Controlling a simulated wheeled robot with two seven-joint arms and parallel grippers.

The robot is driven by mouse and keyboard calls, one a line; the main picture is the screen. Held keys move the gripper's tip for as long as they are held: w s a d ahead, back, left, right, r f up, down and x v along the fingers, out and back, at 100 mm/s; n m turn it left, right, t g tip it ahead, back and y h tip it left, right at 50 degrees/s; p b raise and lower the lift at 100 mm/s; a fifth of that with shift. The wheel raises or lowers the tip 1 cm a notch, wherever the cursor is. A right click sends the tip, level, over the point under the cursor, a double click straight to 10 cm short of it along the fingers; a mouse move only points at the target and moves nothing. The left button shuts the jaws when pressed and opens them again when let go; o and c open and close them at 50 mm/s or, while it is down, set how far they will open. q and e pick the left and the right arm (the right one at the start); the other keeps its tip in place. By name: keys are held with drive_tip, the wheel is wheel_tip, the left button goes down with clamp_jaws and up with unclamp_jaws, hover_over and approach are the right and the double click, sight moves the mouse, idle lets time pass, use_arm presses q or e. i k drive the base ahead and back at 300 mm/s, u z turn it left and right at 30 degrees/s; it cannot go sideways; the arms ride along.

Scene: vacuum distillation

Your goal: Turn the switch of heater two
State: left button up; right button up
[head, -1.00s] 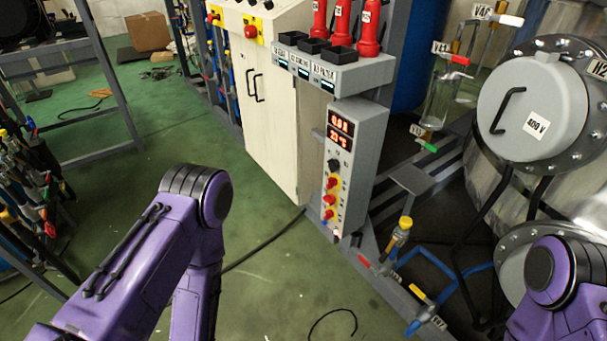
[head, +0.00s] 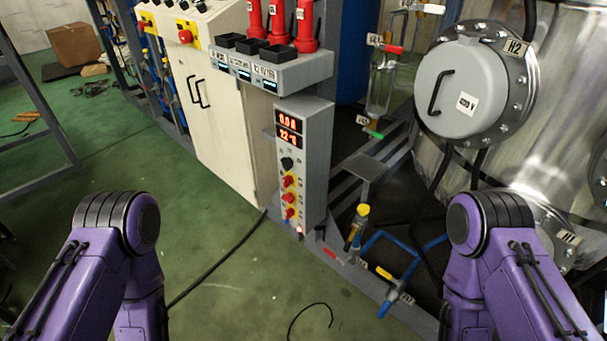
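A grey control box (head: 315,165) stands upright in the middle of the head view. It has a red digital display (head: 288,132) at its top, a black knob (head: 287,163) below it, and a column of red switches on yellow plates (head: 289,198) under that. I cannot read which switch belongs to heater two. My purple left arm is at the lower left and my purple right arm at the lower right, both apart from the box. Neither gripper is in view.
A white cabinet (head: 215,130) stands left of the box. A shelf with red bottles (head: 277,22) is above it. A steel vessel with a round hatch (head: 462,90) and blue pipes (head: 400,262) are at right. Green floor (head: 215,235) is mostly clear, with a black cable (head: 215,258).

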sight(290, 199)
drive_tip(key=k, duration=1.3)
drive_tip(key=u, duration=0.7)
drive_tip(key=i, duration=1.55)
drive_tip(key=z, duration=0.8)
drive_tip(key=i, duration=0.65)
drive_tip(key=z, duration=0.65)
